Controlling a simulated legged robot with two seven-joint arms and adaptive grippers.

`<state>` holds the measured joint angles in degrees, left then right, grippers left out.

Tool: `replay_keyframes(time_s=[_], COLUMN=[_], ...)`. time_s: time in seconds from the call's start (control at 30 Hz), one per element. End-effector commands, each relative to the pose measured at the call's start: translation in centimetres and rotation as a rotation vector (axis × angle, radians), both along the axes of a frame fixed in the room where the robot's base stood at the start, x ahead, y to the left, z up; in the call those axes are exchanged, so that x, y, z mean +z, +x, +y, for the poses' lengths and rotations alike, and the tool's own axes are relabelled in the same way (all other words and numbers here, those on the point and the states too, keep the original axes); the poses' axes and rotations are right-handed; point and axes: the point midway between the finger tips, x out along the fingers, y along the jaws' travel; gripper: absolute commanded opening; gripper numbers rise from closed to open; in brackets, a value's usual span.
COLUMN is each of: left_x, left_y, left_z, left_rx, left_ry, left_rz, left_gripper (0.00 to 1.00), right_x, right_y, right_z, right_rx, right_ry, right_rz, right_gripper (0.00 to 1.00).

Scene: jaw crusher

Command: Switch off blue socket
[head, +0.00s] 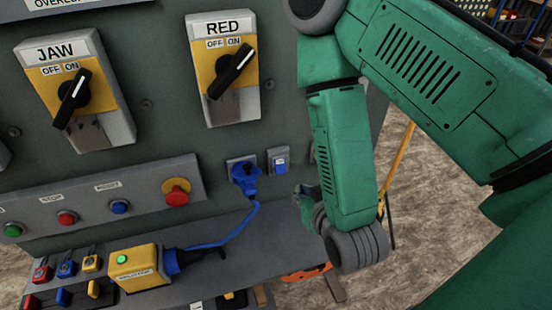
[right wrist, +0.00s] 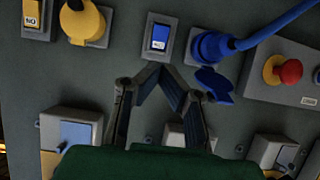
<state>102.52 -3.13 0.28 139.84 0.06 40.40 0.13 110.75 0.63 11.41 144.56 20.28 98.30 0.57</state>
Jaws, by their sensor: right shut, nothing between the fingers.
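The blue socket (head: 228,163) is on the grey panel with a blue plug (head: 243,181) and cable in it; the plug also shows in the right wrist view (right wrist: 210,47). Beside the socket is a small blue rocker switch (head: 281,161) in a grey frame. The switch is unobstructed in the right wrist view (right wrist: 160,37), but its label is too small to read surely. My right gripper (right wrist: 158,70) is shut and empty, with its fingertips just below the switch in that view; contact cannot be told. In the head view the fingers are mostly hidden by my arm. My left gripper is out of view.
JAW (head: 75,92) and RED (head: 232,75) rotary switches are above. A button strip (head: 150,188) with a red stop knob (head: 177,191) is at left. A yellow box (head: 140,268) sits on the ledge below. A yellow plug (right wrist: 82,25) is near the switch in the wrist view.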

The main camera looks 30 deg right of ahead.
Motion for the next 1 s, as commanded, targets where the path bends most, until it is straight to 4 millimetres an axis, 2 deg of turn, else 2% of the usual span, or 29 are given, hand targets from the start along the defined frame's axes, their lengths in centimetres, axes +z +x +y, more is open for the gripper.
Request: replay_keyframes(time_s=[0.37,0.5,0.8,1.0], left_x=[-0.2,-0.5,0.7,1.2], left_y=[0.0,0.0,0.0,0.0], left_z=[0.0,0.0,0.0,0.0], left_rx=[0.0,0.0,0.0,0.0], left_ry=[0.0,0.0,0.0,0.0], left_rz=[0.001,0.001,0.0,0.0], left_gripper=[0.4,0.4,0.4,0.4], right_x=[-0.6,-1.5,-4.3,-5.8], right_y=[0.9,2.7,8.2,10.9], right_z=[-0.3,-0.9,-2.1,-2.8], right_rx=[0.0,-0.001,-0.001,0.0], right_ry=[0.004,0.002,0.003,0.003], right_rz=[0.002,-0.002,0.0,0.001], right_gripper=[0.0,0.0,0.0,0.0])
